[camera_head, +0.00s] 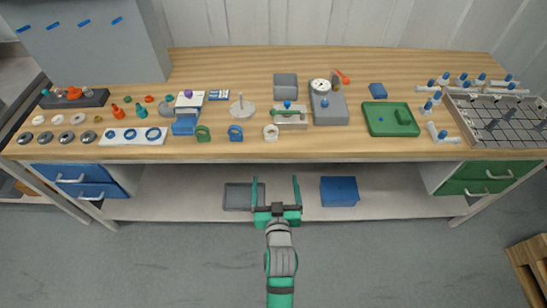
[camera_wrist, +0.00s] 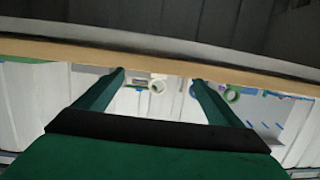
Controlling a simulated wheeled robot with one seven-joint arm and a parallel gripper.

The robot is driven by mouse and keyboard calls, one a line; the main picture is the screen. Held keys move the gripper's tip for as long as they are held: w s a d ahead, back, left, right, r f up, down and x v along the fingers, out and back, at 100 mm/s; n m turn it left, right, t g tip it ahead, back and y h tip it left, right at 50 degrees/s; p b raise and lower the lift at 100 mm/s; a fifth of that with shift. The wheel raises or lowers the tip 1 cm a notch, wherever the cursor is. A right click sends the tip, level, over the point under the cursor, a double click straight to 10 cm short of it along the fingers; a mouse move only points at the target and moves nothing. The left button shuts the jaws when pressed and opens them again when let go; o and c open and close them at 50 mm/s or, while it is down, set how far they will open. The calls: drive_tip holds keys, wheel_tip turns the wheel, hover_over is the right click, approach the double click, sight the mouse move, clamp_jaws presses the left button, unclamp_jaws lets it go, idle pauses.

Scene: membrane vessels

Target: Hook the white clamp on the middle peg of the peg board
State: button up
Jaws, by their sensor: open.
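The white clamp (camera_head: 271,132), a small ring-like piece, stands at the bench's front edge, right of a blue clamp (camera_head: 235,132) and a green clamp (camera_head: 203,133). In the wrist view the white clamp (camera_wrist: 157,87) shows between my fingers, beyond them. My gripper (camera_head: 275,181) is open and empty, in front of the bench; its fingers also show in the wrist view (camera_wrist: 158,78). A grey upright panel (camera_head: 95,50) at the back left bears several blue marks or pegs in a row; it looks like the peg board, but its pegs are hard to make out.
The wooden bench (camera_head: 330,65) is crowded along its front left. A grey block (camera_head: 330,110) and a green tray (camera_head: 370,122) stand right of the white clamp. A gridded rack (camera_head: 485,105) is at the far right. A blue box (camera_head: 340,191) sits on the lower shelf.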

approach(271, 137)
drive_tip(key=shift+y, duration=0.3)
drive_tip(key=shift+d+x, duration=0.2)
drive_tip(key=shift+x, duration=4.65)
drive_tip(key=shift+f, duration=0.1)
drive_tip(key=c, duration=1.9)
drive_tip(key=shift+w+r, duration=0.1)
drive_tip(key=shift+r, duration=2.75)
drive_tip(key=shift+c, duration=0.2)
drive_tip(key=shift+d+r, duration=0.1)
drive_tip(key=shift+r, duration=0.05)
